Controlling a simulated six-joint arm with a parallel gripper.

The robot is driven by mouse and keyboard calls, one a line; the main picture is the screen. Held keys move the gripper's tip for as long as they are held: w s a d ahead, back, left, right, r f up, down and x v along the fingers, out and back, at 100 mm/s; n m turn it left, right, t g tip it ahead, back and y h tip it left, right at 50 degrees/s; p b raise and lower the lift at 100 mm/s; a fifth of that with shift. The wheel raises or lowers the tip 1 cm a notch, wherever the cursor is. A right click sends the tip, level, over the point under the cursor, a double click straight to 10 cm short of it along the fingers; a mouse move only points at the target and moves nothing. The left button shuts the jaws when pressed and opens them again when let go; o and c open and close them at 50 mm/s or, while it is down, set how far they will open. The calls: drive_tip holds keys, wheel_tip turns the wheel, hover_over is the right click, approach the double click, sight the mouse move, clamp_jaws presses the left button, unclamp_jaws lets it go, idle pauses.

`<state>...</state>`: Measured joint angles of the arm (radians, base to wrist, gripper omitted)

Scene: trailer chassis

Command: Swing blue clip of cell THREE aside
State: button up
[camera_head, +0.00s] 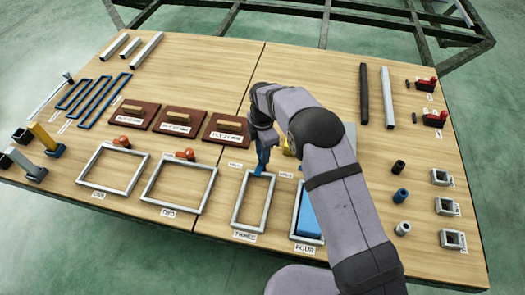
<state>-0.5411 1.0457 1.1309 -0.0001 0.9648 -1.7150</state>
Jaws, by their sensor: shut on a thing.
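Cell THREE is a pale upright-rectangle frame (235,207) on the wooden table, with its THREE label (245,236) at the near end. My gripper (263,145) is above that end, pointing down, shut on the blue clip. The fingertips are small and partly hidden by the arm, so the exact grip is hard to see. The inside of cell THREE looks bare.
Cell FOUR (296,222), close on the right, holds a blue block (309,217) and is partly hidden by my arm. Cells ONE (95,178) and TWO (150,187) lie left, with orange clips at their far ends. Brown plates (226,129) lie just behind, left of my gripper.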

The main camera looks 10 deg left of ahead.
drive_tip(key=m+p, duration=0.2)
drive_tip(key=m, duration=0.2)
drive_tip(key=shift+r, duration=0.15)
drive_tip(key=m+p, duration=0.1)
drive_tip(key=m, duration=0.3)
drive_tip(key=shift+m, duration=0.3)
drive_tip(key=m+p, duration=0.1)
drive_tip(key=m, duration=0.3)
drive_tip(key=shift+m, duration=2.1)
drive_tip(key=o, duration=1.1)
drive_tip(key=shift+c, duration=0.2)
